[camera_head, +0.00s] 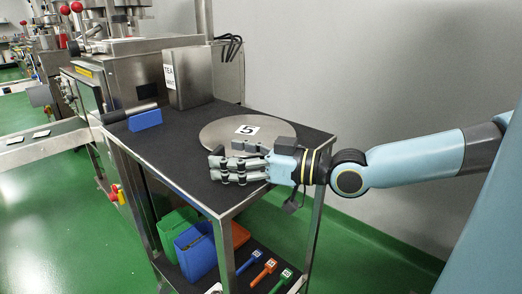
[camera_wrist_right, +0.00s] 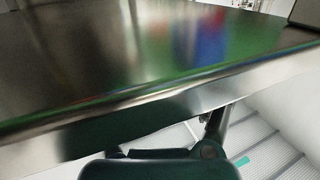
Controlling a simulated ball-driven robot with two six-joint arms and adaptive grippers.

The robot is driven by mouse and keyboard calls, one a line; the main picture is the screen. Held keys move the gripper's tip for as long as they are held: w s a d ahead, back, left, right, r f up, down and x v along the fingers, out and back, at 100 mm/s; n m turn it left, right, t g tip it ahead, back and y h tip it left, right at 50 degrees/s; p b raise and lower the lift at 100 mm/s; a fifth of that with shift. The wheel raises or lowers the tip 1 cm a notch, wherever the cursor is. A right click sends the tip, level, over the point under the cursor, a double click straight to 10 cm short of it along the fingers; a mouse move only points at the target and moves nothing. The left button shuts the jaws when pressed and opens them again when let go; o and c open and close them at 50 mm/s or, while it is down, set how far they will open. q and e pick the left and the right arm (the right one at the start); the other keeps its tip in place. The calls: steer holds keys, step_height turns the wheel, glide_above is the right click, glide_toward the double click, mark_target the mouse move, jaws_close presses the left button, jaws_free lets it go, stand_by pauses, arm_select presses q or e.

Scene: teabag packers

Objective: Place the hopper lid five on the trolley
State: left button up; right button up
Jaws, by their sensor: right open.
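The hopper lid five (camera_head: 218,131) is a round grey metal disc with a white label marked 5. It lies flat on the black top of the trolley (camera_head: 172,160), towards its right side. My right gripper (camera_head: 217,168) is open at the near edge of the lid, over the trolley top, and hides part of that edge. I cannot tell whether it touches the lid. In the right wrist view a blurred, shiny metal surface (camera_wrist_right: 150,60) fills most of the picture, with dark gripper parts at the bottom. My left gripper is in neither view.
A metal tea box (camera_head: 187,80) and a blue block (camera_head: 145,120) with a dark handle stand on the trolley's far left. Green and blue bins (camera_head: 195,252) and several coloured tools (camera_head: 264,271) sit on the lower shelf. Machines stand left; a grey wall rises behind.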

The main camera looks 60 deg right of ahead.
steer(key=p+v, duration=0.3)
steer(key=v, duration=0.5)
steer(key=shift+s+d, duration=0.15)
steer(key=shift+s, duration=0.2)
steer(key=shift+w+r, duration=0.1)
steer(key=shift+r, duration=0.1)
